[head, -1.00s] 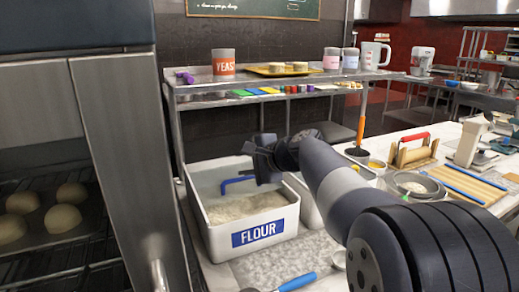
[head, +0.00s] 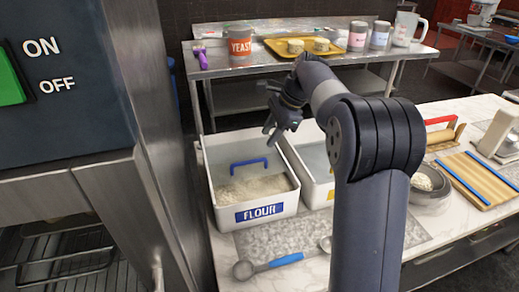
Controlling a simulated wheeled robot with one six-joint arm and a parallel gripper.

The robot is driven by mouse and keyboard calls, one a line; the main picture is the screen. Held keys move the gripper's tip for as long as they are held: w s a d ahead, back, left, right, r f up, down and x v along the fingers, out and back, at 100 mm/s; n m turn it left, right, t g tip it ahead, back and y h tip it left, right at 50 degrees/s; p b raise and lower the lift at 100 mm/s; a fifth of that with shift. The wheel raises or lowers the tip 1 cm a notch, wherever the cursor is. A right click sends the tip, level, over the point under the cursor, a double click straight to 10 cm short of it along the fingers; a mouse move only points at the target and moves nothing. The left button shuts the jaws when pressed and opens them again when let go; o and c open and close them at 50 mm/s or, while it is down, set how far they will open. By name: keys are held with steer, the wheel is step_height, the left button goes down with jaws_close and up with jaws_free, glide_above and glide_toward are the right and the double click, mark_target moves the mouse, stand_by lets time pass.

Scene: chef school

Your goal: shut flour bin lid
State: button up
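The white flour bin (head: 226,222) with a blue FLOUR label stands on the counter left of centre, with flour (head: 252,189) showing inside. A pale panel with a blue handle (head: 249,163), which looks like its lid, is raised at the bin's back. The bin's top is open. My gripper (head: 272,131) is above and right of the blue handle, apart from it, near the back of the bins. Its fingers point down and left, with a small gap between them and nothing held.
A second white bin (head: 318,192) stands right beside the flour bin. A steel shelf (head: 228,78) behind holds a yeast tub (head: 240,48), a yellow tray and jars. A steel oven (head: 110,205) is close on the left. A blue-handled scoop (head: 285,260) lies in front.

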mark_target(256, 161)
steer(key=p+x, duration=0.1)
steer(key=x, duration=0.8)
steer(key=shift+a+f, duration=0.15)
steer(key=shift+f, duration=0.2)
jaws_close()
